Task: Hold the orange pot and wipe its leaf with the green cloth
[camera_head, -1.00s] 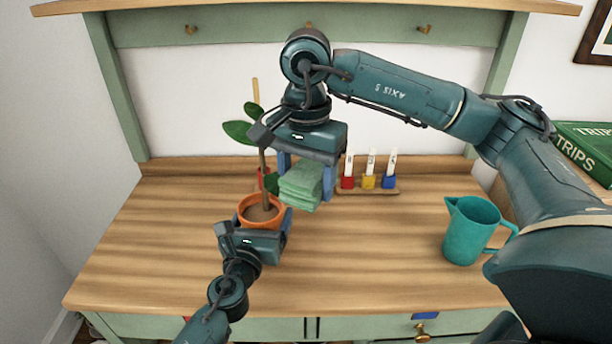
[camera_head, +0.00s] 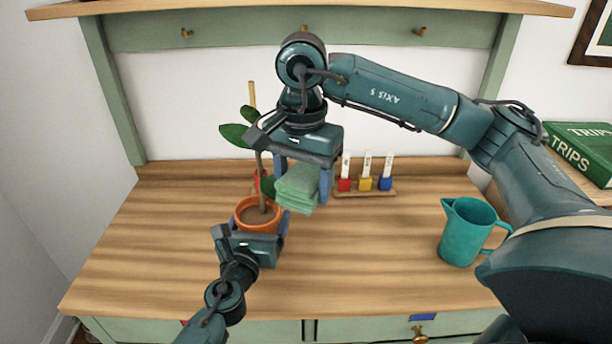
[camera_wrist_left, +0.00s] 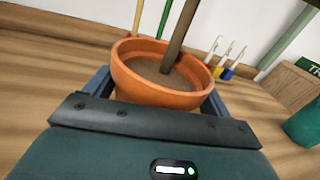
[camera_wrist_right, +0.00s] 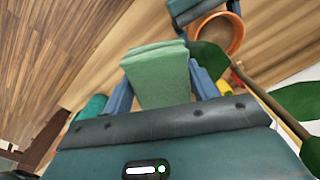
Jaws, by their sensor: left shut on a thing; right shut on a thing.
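The orange pot (camera_head: 247,222) stands on the wooden top with a brown stem and green leaves (camera_head: 235,136). My left gripper (camera_head: 262,222) is shut around the pot, with a finger on each side; the pot also fills the middle of the left wrist view (camera_wrist_left: 160,85). My right gripper (camera_head: 301,180) points down beside the plant and is shut on the folded green cloth (camera_head: 297,187). The cloth also shows between the fingers in the right wrist view (camera_wrist_right: 158,75). A low leaf (camera_head: 267,185) is just left of the cloth; whether they touch is unclear.
A rack (camera_head: 365,194) with red, yellow and blue markers stands behind and to the right of the cloth. A teal pitcher (camera_head: 466,232) stands at the right. A green book (camera_head: 582,152) lies at the far right. The wood at front centre is clear.

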